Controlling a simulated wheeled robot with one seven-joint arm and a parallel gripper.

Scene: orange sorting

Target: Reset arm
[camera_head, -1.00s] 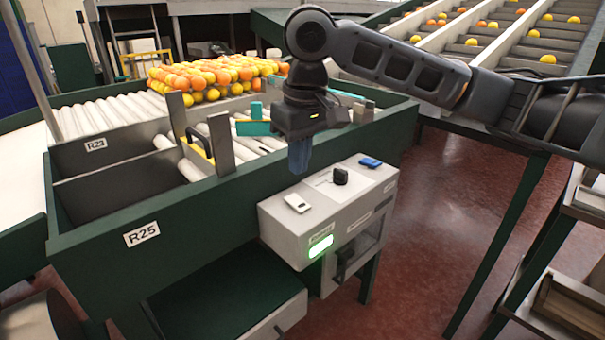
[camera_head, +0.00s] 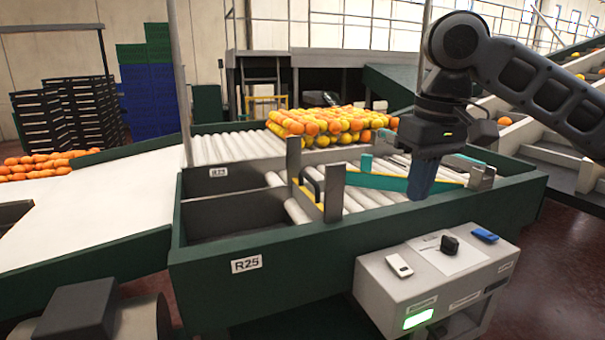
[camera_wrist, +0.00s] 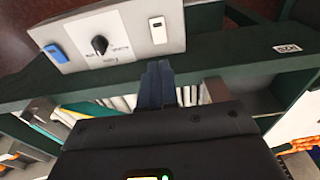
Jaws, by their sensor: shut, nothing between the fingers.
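My gripper (camera_head: 422,180) hangs with its blue-grey fingers pointing down, in front of the green-framed roller conveyor (camera_head: 225,263) in the head view. The fingers are together and nothing shows between them. In the wrist view my gripper (camera_wrist: 157,72) points toward the grey control box (camera_wrist: 150,12) and the green rail (camera_wrist: 230,68). A gap to the box shows in the head view. My arm reaches in from the right.
The control box (camera_head: 385,290) carries a black knob (camera_head: 449,244), a white switch (camera_head: 399,265), a blue switch (camera_head: 485,235) and a lit green button (camera_head: 418,318). Oranges and lemons (camera_head: 325,125) are piled on the rollers behind. A white belt (camera_head: 90,215) is at left.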

